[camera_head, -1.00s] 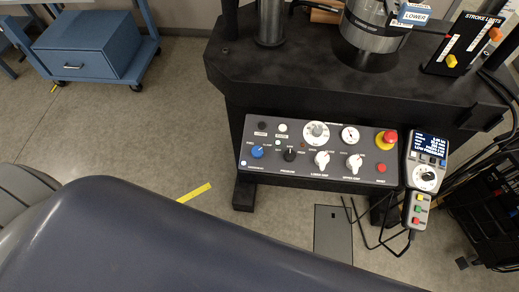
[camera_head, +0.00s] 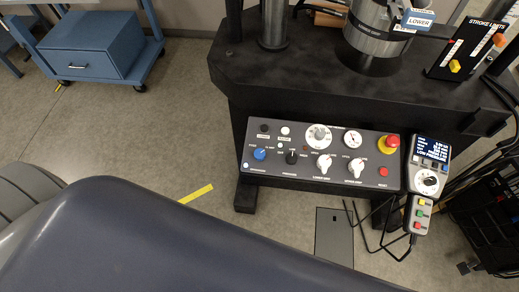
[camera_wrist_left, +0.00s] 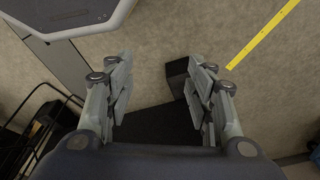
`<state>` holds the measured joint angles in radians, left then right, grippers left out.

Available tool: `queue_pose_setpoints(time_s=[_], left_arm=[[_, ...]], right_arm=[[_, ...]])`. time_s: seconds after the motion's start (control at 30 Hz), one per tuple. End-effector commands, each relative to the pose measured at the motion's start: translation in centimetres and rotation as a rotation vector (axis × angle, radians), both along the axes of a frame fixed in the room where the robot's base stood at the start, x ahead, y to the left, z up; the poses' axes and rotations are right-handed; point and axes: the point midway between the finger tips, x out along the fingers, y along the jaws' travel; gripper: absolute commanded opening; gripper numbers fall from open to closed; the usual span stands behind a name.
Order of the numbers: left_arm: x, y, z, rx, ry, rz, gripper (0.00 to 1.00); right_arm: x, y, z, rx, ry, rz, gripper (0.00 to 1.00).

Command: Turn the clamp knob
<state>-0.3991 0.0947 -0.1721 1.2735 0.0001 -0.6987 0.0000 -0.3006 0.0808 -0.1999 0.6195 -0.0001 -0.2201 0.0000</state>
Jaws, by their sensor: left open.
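The control panel (camera_head: 225,170) is black and fixed to the front of the test machine. It carries a blue knob (camera_head: 260,154), a black knob (camera_head: 292,157) and two white knobs, a left one (camera_head: 324,165) and a right one (camera_head: 357,168). A larger round dial (camera_head: 319,137) sits above them. The labels are too small to tell which is the clamp knob. My left gripper (camera_wrist_left: 160,80) shows in the left wrist view, open and empty, over the floor and a dark block. It is outside the head view, and so is my right gripper.
A red emergency button (camera_head: 390,142) and a handheld pendant (camera_head: 427,180) are at the panel's right, with loose cables below. A blue drawer cart (camera_head: 90,50) stands at the upper left. A yellow floor strip (camera_head: 196,194) lies on open floor left of the machine.

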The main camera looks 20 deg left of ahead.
Motion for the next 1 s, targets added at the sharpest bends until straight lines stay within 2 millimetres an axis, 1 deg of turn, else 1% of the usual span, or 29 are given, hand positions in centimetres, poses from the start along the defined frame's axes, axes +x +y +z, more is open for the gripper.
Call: queue_pose_setpoints(time_s=[0.03, 0.17, 0.2, 0.27, 0.3, 0.47, 0.5, 0.57, 0.63, 0.7, 0.8, 0.9, 0.97, 1.0], left_arm=[[1.5, -0.2, 2.0, -0.003, -0.018, 0.002, 0.49], [4.3, -0.6, 7.2, -0.005, -0.043, 0.005, 0.49], [5.0, -0.7, 8.9, -0.007, -0.051, 0.005, 0.49], [6.0, -0.9, 11.5, -0.010, -0.063, -0.001, 0.49], [6.7, -1.1, 13.2, -0.012, -0.073, -0.005, 0.49], [8.7, -2.0, 20.0, -0.025, -0.110, -0.058, 0.49], [9.2, -2.4, 21.6, -0.029, -0.121, -0.082, 0.49], [10.0, -3.2, 24.3, -0.040, -0.141, -0.136, 0.49], [11.2, -4.6, 27.7, -0.053, -0.175, -0.242, 0.49], [12.6, -6.8, 31.1, -0.064, -0.215, -0.422, 0.49], [13.9, -9.3, 33.6, -0.065, -0.250, -0.661, 0.49], [15.0, -11.3, 35.3, -0.048, -0.281, -0.906, 0.49], [15.7, -12.2, 36.1, -0.029, -0.294, -1.058, 0.49], [16.1, -12.7, 36.5, -0.014, -0.300, -1.163, 0.49]], right_arm=[[0.0, 0.1, 0.1, 0.001, 0.000, 0.000, 0.40], [0.0, 0.1, 0.2, 0.001, 0.000, 0.000, 0.40], [0.0, 0.1, 0.2, 0.002, -0.001, -0.001, 0.40], [0.0, 0.2, 0.3, 0.002, -0.001, -0.001, 0.40], [0.0, 0.2, 0.3, 0.002, -0.001, -0.001, 0.40], [0.0, 0.2, 0.4, 0.003, 0.000, -0.001, 0.40], [0.0, 0.2, 0.4, 0.003, 0.000, -0.001, 0.40], [0.0, 0.2, 0.5, 0.002, -0.001, -0.001, 0.40], [0.0, 0.2, 0.5, 0.002, -0.001, -0.001, 0.40], [0.0, 0.2, 0.6, 0.002, -0.001, -0.001, 0.40], [0.0, 0.2, 0.6, 0.002, -0.001, -0.001, 0.40], [0.0, 0.2, 0.6, 0.002, -0.001, -0.001, 0.40], [0.0, 0.2, 0.6, 0.002, -0.001, -0.001, 0.40], [0.0, 0.2, 0.6, 0.002, -0.001, -0.001, 0.40]])
